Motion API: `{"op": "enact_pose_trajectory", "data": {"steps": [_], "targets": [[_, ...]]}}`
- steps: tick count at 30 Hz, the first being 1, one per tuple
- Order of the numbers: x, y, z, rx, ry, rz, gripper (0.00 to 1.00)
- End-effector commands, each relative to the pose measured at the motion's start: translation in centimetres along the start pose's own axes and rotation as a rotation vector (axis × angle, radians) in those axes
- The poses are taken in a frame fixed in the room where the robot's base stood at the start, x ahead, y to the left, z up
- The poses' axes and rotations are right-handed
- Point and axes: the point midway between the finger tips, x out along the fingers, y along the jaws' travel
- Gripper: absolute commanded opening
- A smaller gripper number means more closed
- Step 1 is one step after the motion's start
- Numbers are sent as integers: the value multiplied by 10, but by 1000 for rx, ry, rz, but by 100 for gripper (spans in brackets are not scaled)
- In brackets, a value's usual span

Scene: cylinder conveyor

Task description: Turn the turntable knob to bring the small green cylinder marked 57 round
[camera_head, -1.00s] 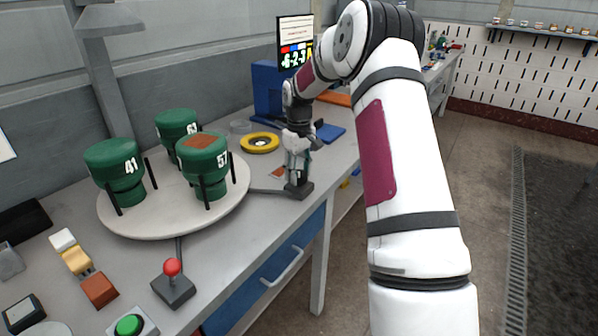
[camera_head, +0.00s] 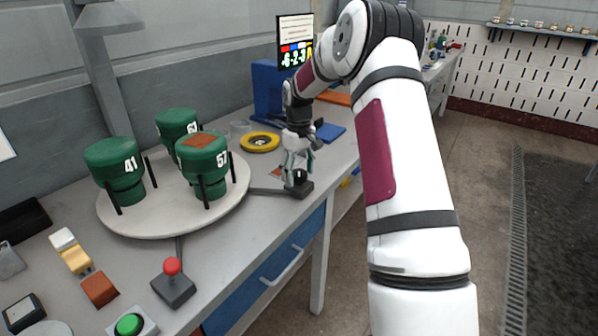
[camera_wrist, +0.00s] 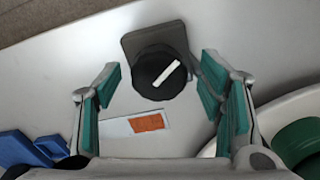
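The round black knob (camera_wrist: 160,72) with a white pointer bar sits on a dark base in the wrist view. The knob also shows in the head view (camera_head: 299,176). My gripper (camera_wrist: 158,80) is open, with its green-padded fingers to either side of the knob and apart from it; in the head view it is above the knob (camera_head: 297,163). The turntable (camera_head: 150,222) is a pale round disc. The green cylinder marked 57 (camera_head: 203,160) stands at its right front, with a brown patch on top. The cylinder marked 41 (camera_head: 116,165) stands at the left. A third green cylinder (camera_head: 176,125) is behind, its number partly hidden.
A red-topped joystick (camera_head: 173,278) and a green button (camera_head: 129,325) are at the table's front. A yellow ring (camera_head: 260,142) lies behind the turntable. A blue machine (camera_head: 268,92) and a screen (camera_head: 295,45) stand at the back. An orange-and-white label (camera_wrist: 140,124) lies beside the knob.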

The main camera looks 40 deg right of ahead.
Motion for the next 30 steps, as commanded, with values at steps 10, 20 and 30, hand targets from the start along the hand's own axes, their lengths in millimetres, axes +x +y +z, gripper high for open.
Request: {"op": "enact_pose_trajectory", "data": {"steps": [10,20,30], "targets": [[-24,1,-2,0,6,4,63],[-90,1,-1,1,4,3,63],[-120,0,0,0,0,1,63]]}}
